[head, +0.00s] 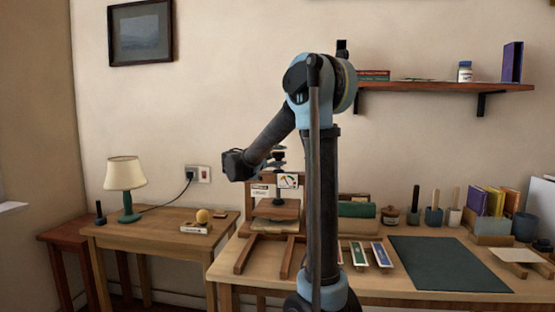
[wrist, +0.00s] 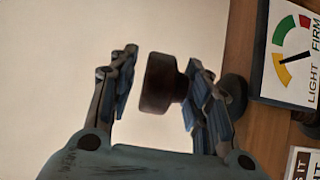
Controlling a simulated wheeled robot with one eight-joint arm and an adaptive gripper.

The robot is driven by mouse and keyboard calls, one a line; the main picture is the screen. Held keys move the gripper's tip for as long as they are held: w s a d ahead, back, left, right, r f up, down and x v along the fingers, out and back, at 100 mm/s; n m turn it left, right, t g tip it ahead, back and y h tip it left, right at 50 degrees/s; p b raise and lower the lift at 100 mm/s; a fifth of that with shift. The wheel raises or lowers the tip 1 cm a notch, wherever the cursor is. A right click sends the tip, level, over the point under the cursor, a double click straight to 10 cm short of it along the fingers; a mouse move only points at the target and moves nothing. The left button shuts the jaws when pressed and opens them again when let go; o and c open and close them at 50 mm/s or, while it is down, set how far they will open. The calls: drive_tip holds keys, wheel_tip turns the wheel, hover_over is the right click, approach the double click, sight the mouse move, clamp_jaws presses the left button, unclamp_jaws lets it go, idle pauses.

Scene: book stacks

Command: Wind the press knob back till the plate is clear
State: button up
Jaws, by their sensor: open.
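The press (head: 275,209) stands on the long desk, with a wooden plate and paper-like sheets under it. Whether the plate touches the sheets is too small to tell. Its dark round knob (wrist: 160,83) shows in the wrist view between my gripper's fingers (wrist: 160,88). The fingers are open, one on each side; a gap shows on the left, and the right finger is close to the knob. In the head view my gripper (head: 277,155) is over the press top, small and partly mixed with it. The gauge card (wrist: 289,52) has its needle near the yellow band.
My arm hides part of the desk. A dark green mat (head: 445,264) lies clear on the right. A shelf (head: 440,87) hangs above the desk.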

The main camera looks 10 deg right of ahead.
drive_tip(key=c, duration=0.9)
drive_tip(key=shift+o, duration=0.2)
drive_tip(key=shift+r+n+t+y, duration=0.1)
drive_tip(key=shift+n+t+y, duration=0.2)
drive_tip(key=shift+n+t, duration=0.1)
drive_tip(key=shift+t+y, duration=0.3)
drive_tip(key=n+t+y, duration=0.2)
drive_tip(key=y, duration=0.1)
drive_tip(key=n+t+y, duration=0.2)
drive_tip(key=n+y, duration=0.1)
drive_tip(key=shift+d+n+t+y, duration=0.1)
drive_tip(key=shift+n+t+y, duration=0.9)
drive_tip(key=shift+n+y, duration=1.2)
drive_tip(key=shift+y, duration=1.3)
